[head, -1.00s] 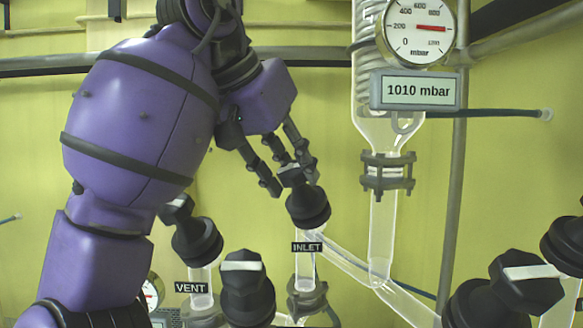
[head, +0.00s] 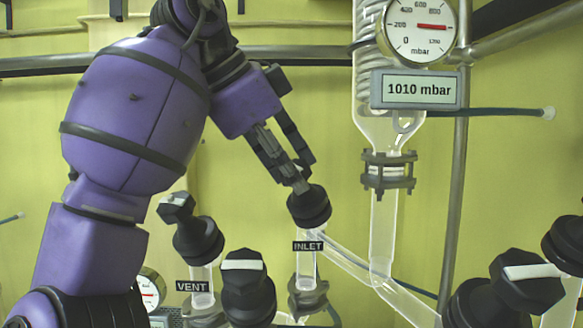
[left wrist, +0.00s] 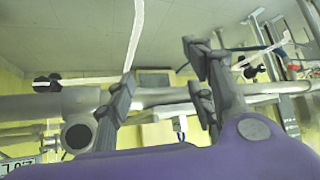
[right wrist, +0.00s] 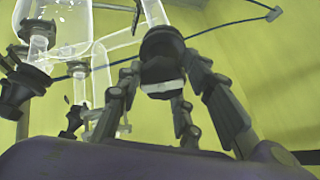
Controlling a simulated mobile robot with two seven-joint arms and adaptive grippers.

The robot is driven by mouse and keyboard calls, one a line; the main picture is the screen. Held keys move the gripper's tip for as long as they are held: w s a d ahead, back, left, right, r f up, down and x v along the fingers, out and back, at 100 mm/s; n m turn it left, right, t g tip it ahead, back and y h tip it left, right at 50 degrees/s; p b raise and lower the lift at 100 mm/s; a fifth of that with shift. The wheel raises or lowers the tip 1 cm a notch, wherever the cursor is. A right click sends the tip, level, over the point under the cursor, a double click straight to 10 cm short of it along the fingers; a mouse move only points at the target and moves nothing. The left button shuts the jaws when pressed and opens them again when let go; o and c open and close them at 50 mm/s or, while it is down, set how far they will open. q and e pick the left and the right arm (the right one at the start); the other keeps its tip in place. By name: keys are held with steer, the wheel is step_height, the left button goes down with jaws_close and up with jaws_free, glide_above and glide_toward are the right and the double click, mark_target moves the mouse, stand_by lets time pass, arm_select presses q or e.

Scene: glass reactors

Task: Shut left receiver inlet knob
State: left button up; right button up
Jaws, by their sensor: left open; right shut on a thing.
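In the right wrist view the knob (right wrist: 162,62) shows a pale stripe between the fingers (right wrist: 160,85). In the left wrist view my left gripper (left wrist: 160,75) is open and empty, its fingers wide apart. It does not show in the head view.
The vent knob (head: 196,232) stands left of the inlet, and another black knob (head: 246,285) stands in front, between them. More black knobs (head: 515,290) are at the lower right. A glass vessel with a pressure gauge (head: 420,30) and a 1010 mbar display (head: 416,90) is to the right.

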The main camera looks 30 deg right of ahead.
steer(key=m, duration=0.3)
steer(key=shift+a+f+m+y, duration=0.1)
steer(key=shift+f+m+y, duration=0.2)
steer(key=shift+m, duration=0.1)
steer(key=m, duration=0.3)
steer(key=shift+w+m+g, duration=0.15)
steer(key=shift+m+g, duration=0.15)
steer(key=shift+g, duration=0.1)
steer(key=m+y, duration=0.1)
steer(key=m, duration=0.2)
steer(key=shift+w+m, duration=0.1)
steer(key=shift+m, duration=0.3)
steer(key=m, duration=0.3)
steer(key=shift+y, duration=0.3)
steer(key=m, duration=0.5)
steer(key=shift+r+m+y, duration=0.2)
steer(key=shift+m+y, duration=0.1)
steer(key=shift+m, duration=0.1)
steer(key=shift+d+r+m+t+y, duration=0.1)
steer(key=shift+m+t+y, duration=0.1)
steer(key=shift+m, duration=0.85)
steer(key=shift+d+m+t+y, duration=0.1)
steer(key=shift+m+t, duration=0.1)
steer(key=shift+m, duration=0.85)
steer(key=shift+r, duration=0.1)
steer(key=o, duration=1.1)
steer(key=shift+w, duration=0.2)
